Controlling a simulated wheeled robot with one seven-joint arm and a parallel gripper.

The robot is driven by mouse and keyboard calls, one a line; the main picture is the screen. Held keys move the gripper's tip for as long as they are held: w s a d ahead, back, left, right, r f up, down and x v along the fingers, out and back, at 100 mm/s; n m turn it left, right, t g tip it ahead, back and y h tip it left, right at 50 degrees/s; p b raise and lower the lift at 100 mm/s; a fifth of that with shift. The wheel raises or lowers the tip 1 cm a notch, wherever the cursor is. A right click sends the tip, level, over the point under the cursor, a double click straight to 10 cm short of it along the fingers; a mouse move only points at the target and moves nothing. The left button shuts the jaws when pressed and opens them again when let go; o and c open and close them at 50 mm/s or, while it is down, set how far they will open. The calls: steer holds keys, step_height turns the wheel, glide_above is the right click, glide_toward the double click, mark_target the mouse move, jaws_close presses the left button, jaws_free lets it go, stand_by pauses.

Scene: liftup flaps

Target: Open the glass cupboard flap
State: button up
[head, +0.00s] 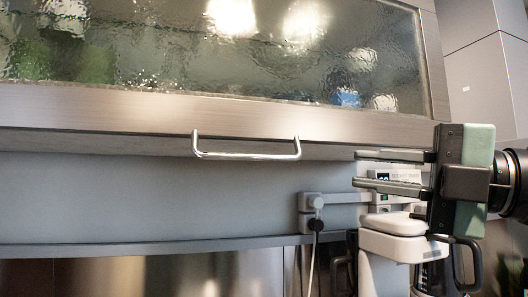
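The glass cupboard flap (290,108) spans the top of the head view, with a wooden frame around rippled glass. It looks closed. A metal bar handle (247,156) is fixed to its lower edge, left of the middle of the view. My gripper (360,168) is at the right, pointing left. Its two fingers are apart with a gap between them and nothing visible in it. The fingertips are to the right of the handle and slightly lower, not touching it. Blurred shapes show behind the glass.
A grey wall panel (130,200) lies below the cupboard. Grey cabinets (490,75) stand at the far right. The space left of my fingers looks clear.

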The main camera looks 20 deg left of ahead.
mark_target(255, 157)
steer(key=p+x, duration=0.3)
steer(key=x, duration=0.5)
steer(key=p+x, duration=0.3)
steer(key=x, duration=0.6)
steer(key=shift+s+a+r+p, duration=0.2)
steer(key=shift+p, duration=0.15)
jaws_close()
